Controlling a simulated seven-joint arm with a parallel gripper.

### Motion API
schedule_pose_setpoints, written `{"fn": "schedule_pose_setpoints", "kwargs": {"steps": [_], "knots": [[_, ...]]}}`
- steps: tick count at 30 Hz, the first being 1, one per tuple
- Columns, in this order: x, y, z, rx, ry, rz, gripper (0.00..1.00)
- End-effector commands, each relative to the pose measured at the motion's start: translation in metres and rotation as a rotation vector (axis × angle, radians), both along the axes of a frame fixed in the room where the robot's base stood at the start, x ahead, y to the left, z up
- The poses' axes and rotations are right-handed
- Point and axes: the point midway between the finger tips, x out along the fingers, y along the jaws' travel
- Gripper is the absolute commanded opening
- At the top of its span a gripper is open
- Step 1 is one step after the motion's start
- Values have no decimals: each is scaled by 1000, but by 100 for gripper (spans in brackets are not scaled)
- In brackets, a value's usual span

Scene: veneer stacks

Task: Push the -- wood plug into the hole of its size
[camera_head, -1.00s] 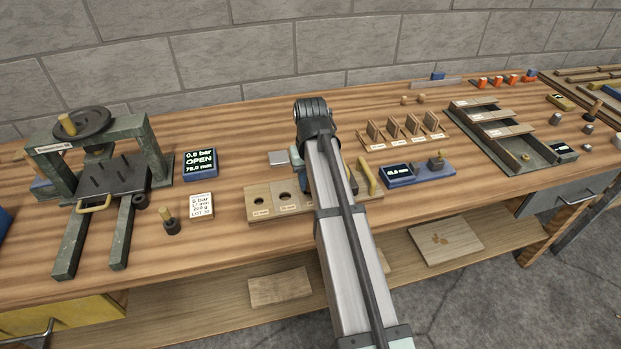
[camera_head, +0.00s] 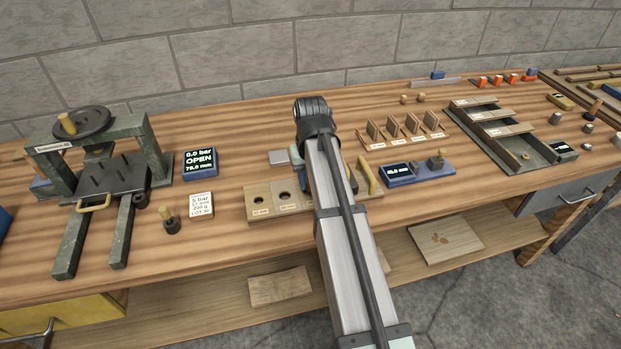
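A light wooden board with round holes (camera_head: 254,218) lies near the front edge of the bench, left of my arm. Two dark holes of different size show in it, each with a small label too small to read surely. My arm covers the board's middle, so any further holes are hidden. Two small light wooden pieces (camera_head: 421,97), perhaps plugs, stand on the bench at the back, right of my arm. My gripper is hidden behind my own arm and wrist, so its fingers and anything in them do not show.
Right are a slotted wooden rack (camera_head: 405,136), a blue gauge (camera_head: 398,175) and a green tray (camera_head: 537,167). The bench behind the board is mostly clear.

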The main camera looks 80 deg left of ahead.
Motion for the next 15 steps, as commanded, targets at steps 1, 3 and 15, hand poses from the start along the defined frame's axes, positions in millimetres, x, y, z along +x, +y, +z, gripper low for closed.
{"fn": "schedule_pose_setpoints", "kwargs": {"steps": [1,3,15], "knots": [[0,0,0,0,0,0,0],[0,0,0,0,0,0,0],[0,0,-5,0,0,0,0]]}}
